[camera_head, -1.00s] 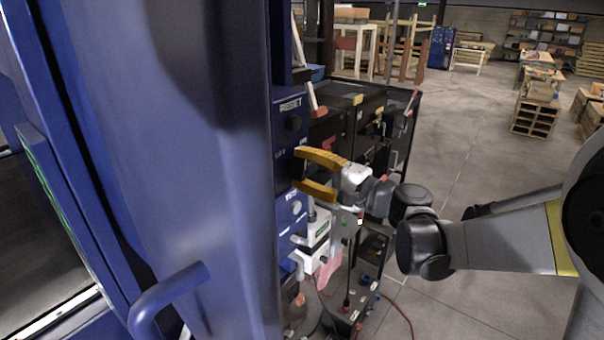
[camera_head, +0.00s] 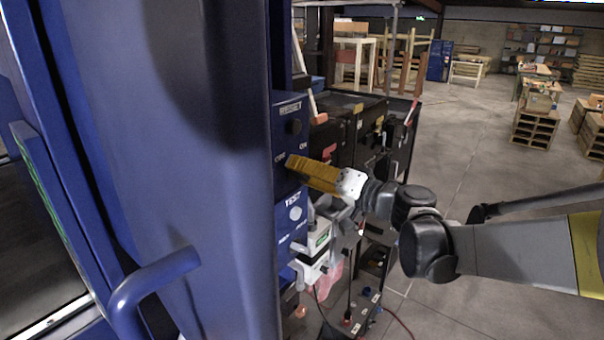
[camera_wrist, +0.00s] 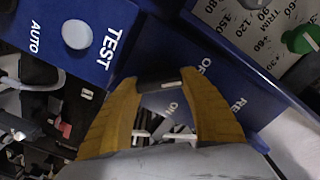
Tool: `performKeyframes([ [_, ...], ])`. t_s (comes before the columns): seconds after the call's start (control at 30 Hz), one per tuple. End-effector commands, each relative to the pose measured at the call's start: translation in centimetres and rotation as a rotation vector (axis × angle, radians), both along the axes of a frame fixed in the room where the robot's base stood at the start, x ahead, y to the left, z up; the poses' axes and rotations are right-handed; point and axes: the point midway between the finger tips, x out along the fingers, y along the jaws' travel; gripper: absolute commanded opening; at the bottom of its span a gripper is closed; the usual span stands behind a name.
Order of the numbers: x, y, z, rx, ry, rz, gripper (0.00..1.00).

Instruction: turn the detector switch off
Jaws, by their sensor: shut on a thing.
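The blue control panel (camera_head: 287,184) stands behind the large blue post in the head view, with RESET, OFF/ON and TEST labels.
A green knob (camera_wrist: 302,39) on a grey dial plate shows in the wrist view. Dark cabinets (camera_head: 350,130) stand behind the gripper.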

Motion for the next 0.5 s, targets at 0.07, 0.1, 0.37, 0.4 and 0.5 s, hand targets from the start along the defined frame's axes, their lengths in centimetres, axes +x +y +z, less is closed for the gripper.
performKeyframes([
  [0.07,0.02,0.01,0.05,-0.016,-0.023,0.000,0.20],
  [0.1,0.02,0.01,0.06,-0.023,-0.032,0.000,0.20],
  [0.37,0.00,0.03,0.11,-0.052,-0.069,0.000,0.20],
  [0.4,0.00,0.03,0.11,-0.053,-0.070,0.000,0.20],
  [0.5,0.00,0.02,0.12,-0.054,-0.072,0.000,0.20],
])
